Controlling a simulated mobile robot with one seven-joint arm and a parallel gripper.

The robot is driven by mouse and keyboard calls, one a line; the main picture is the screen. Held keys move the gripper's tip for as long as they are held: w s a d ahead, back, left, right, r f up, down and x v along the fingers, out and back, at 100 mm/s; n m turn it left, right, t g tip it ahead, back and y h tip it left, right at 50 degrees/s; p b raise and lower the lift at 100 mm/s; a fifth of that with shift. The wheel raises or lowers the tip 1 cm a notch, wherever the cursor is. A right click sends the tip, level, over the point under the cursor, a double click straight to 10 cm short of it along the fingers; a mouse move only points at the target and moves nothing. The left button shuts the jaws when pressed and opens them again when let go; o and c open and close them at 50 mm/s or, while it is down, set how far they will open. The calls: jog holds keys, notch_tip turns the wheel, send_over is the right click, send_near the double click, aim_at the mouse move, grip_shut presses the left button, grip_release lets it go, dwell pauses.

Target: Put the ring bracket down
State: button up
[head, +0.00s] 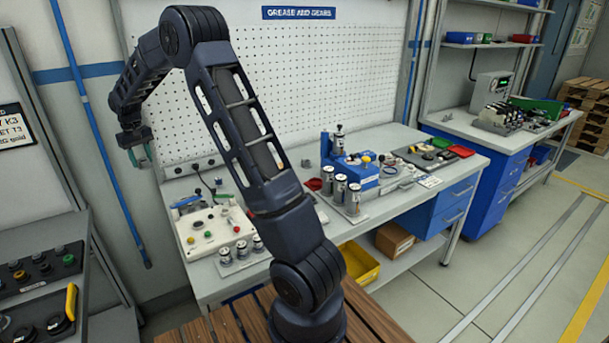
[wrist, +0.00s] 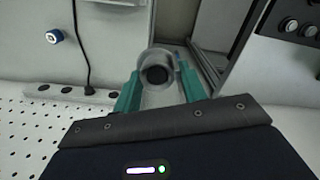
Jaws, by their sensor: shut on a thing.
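The ring bracket (wrist: 157,62) is a grey ring with a dark round opening, seen in the wrist view between two teal fingers. My gripper (wrist: 160,86) is shut on it. Only a bit of teal finger shows there, and the bracket cannot be made out. The lower part of the bracket is hidden behind my gripper body in the wrist view.
The workbench (head: 404,196) holds a white button box (head: 213,229), several metal cylinders, a blue device (head: 357,172) and a red tray (head: 461,151). A yellow bin (head: 357,264) sits below. Button panels (head: 40,268) stand at the left. A power strip (wrist: 70,95) lines the wall.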

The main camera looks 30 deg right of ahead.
jog(key=w+d+m, duration=0.3)
jog(key=d+m, duration=0.1)
jog(key=d, duration=1.1)
notch_tip(320, 180, down, 20)
jog(key=shift+a+r, duration=0.15)
jog(key=shift+r, duration=0.1)
jog(key=shift+f, duration=0.1)
jog(key=o, duration=1.1)
jog(key=shift+c, duration=0.2)
